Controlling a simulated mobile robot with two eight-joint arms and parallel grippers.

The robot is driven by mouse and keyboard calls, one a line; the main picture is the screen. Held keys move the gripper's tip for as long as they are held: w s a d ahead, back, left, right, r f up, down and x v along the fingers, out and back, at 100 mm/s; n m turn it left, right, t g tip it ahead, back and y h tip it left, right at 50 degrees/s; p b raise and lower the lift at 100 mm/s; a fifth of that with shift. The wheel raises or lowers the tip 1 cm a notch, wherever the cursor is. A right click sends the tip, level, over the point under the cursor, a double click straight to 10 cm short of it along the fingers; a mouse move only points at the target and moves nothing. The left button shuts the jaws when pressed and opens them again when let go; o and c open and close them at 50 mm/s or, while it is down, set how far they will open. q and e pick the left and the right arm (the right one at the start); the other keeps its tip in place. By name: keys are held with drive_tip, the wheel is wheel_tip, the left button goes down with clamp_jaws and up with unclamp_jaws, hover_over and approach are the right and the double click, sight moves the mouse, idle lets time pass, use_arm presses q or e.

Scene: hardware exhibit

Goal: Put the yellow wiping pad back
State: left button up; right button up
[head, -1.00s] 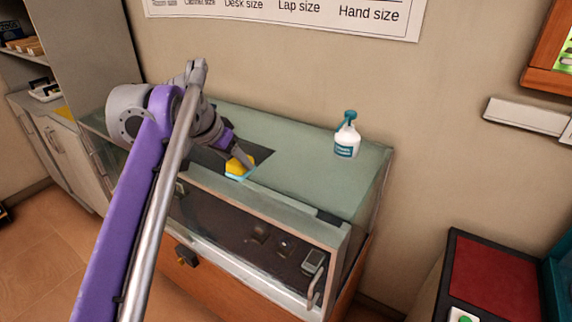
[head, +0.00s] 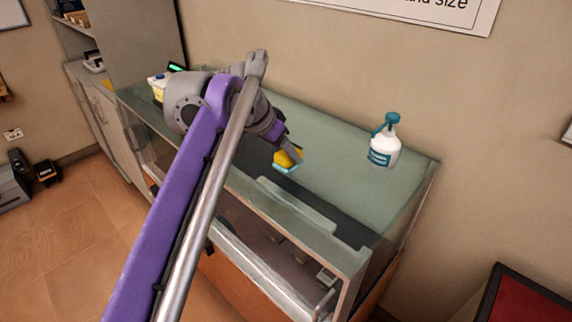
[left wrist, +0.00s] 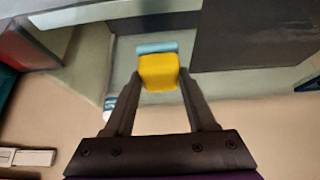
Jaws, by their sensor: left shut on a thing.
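The yellow wiping pad (head: 287,158), with a light blue layer on one side, is held at the tip of my left gripper (head: 289,150). It appears over the glass top of the display case (head: 335,170); I cannot tell whether it touches the glass. In the left wrist view the yellow block (left wrist: 158,72) sits between the two fingers of the shut gripper (left wrist: 160,77), its blue side (left wrist: 157,47) facing away from the wrist. My right gripper is not in view.
A white pump bottle with a teal top (head: 384,143) stands on the case top, right of the pad. A yellow and white item (head: 158,88) stands at the case's left end, partly behind my arm. The glass between pad and bottle is clear.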

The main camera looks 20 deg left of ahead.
sight(285, 162)
use_arm(q)
drive_tip(key=shift+f, duration=1.65)
drive_tip(key=shift+f, duration=0.15)
drive_tip(key=o, duration=1.3)
drive_tip(key=p+v, duration=0.1)
drive_tip(key=v, duration=1.1)
drive_tip(key=shift+r, duration=0.2)
